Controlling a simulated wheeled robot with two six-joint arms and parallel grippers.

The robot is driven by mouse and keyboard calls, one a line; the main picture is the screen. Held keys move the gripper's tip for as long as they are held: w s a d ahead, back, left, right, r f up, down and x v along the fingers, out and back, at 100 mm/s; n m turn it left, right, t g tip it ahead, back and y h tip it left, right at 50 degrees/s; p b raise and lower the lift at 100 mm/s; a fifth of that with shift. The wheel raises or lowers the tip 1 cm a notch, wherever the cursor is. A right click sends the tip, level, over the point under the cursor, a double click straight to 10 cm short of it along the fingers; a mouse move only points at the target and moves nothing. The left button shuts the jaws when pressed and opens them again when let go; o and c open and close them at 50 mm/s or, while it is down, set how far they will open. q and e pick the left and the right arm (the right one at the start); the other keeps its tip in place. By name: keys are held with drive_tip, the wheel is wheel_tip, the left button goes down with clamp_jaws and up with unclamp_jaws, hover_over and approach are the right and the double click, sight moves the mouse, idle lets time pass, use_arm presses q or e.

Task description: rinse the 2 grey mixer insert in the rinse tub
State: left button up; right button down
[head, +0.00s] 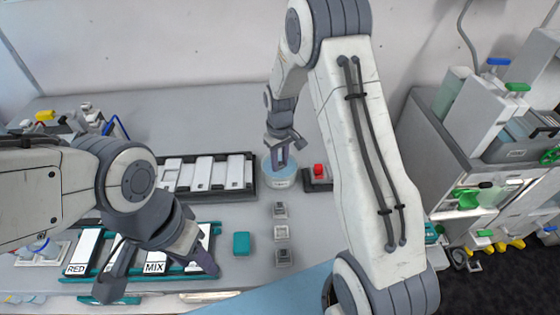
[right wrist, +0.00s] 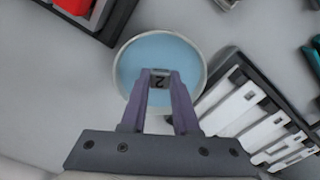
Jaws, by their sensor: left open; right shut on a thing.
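The rinse tub (head: 282,182) is a small round pale vessel of blue liquid in the middle of the table; it also shows in the right wrist view (right wrist: 128,62). My right gripper (right wrist: 159,78) is shut on the grey mixer insert marked 2 (right wrist: 159,81) and points down into the tub's outline. The insert lies within the rim in the right wrist view; I cannot tell how deep it is. In the head view the fingers hide it. My left gripper (head: 158,277) is open and empty above the teal tray (head: 217,229) at the front left.
A black rack of white pieces (head: 208,174) stands close left of the tub, and a red button on a dark base (head: 318,171) close right. Several small grey pieces (head: 281,232) line up in front of it. A teal block (head: 241,243) lies nearby. Shelving (head: 470,150) fills the right.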

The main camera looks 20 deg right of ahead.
wheel_tip(320, 180, up, 9)
drive_tip(key=p, duration=0.7)
drive_tip(key=shift+s+d, duration=0.1)
idle(0.5)
